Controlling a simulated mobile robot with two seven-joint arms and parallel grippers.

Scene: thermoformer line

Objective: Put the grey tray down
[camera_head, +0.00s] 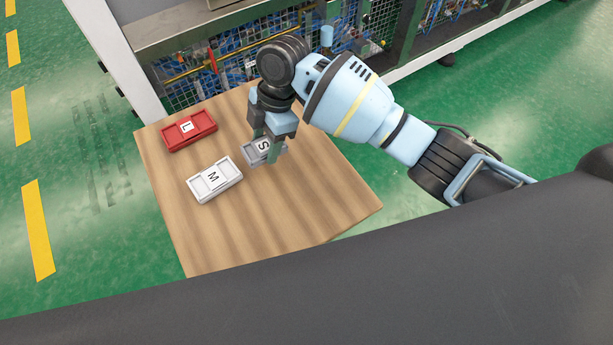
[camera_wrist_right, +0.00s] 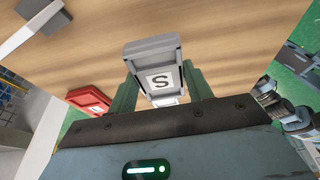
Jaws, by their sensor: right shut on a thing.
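The grey tray (camera_head: 249,152), marked S, is held by my right gripper (camera_head: 266,149) over the wooden table (camera_head: 240,232). In the right wrist view the grey tray (camera_wrist_right: 152,51) sits between the two green fingers of my right gripper (camera_wrist_right: 158,88), which are shut on it. The head view does not clearly show whether its underside touches the table. My left gripper is not in view.
A white tray (camera_head: 229,185) marked M lies just left of and nearer than the grey one. A red tray (camera_head: 201,136) marked L lies at the back left. The table's front and right parts are bare. A machine with wire mesh (camera_head: 184,98) stands behind the table.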

